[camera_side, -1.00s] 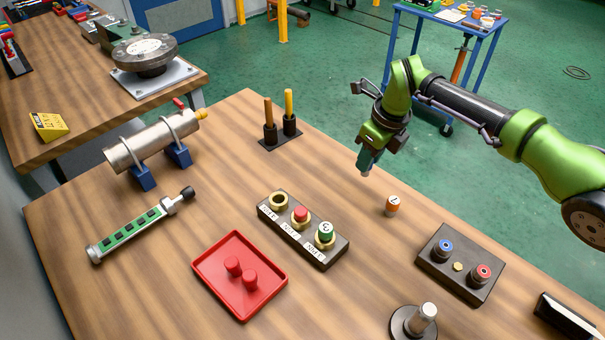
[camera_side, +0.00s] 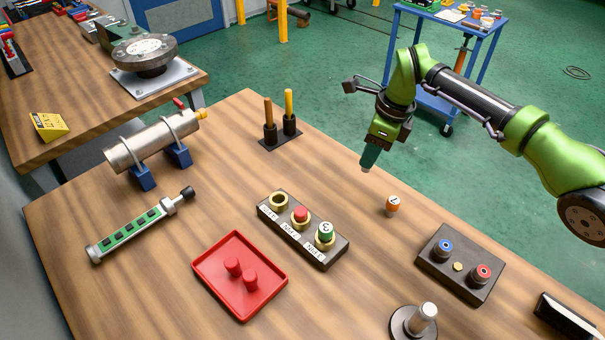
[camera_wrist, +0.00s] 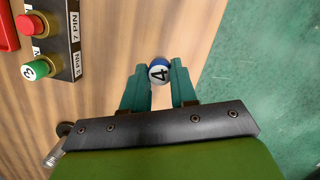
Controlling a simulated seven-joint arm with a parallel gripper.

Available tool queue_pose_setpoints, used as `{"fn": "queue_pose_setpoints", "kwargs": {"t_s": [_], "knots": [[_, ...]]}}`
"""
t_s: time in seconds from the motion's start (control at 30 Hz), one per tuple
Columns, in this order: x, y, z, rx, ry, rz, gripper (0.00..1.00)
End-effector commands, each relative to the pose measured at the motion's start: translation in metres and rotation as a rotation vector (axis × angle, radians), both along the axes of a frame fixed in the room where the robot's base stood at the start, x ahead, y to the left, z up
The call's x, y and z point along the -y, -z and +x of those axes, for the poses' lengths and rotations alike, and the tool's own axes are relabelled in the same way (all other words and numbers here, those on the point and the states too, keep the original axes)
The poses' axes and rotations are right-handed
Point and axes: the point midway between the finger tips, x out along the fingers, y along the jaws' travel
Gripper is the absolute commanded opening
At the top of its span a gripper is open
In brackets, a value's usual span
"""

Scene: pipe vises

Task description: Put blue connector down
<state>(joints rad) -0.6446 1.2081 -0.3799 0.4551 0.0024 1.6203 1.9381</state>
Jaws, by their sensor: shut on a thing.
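The blue connector (camera_wrist: 159,72), with a white top marked 4, is held between the fingertips of my gripper (camera_wrist: 160,84) in the wrist view. In the side view my gripper (camera_side: 368,165) points down over the far edge of the wooden table, shut and above the tabletop. The connector is too small and hidden there to make out. An orange connector (camera_side: 393,205) marked 1 stands alone on the table, lower right of my gripper.
A dark socket block (camera_side: 302,232) holds a red and a green connector (camera_side: 325,232); its leftmost socket (camera_side: 279,200) is empty. A red tray (camera_side: 240,275) holds two red pieces. A box with blue and red knobs (camera_side: 459,263) stands right. Bare table surrounds the orange connector.

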Motion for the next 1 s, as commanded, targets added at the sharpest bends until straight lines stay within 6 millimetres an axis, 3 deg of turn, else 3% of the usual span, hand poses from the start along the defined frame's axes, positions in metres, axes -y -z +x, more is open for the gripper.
{"fn": "queue_pose_setpoints", "kwargs": {"t_s": [0.4,0.8,0.83,1.0], "knots": [[0.000,0.050,0.000,-0.001,0.003,0.000,0.00],[0.000,0.055,0.000,0.001,0.004,0.001,0.00],[0.000,0.055,0.000,0.001,0.004,0.001,0.30],[0.000,0.055,0.000,0.001,0.004,0.001,0.53]]}}
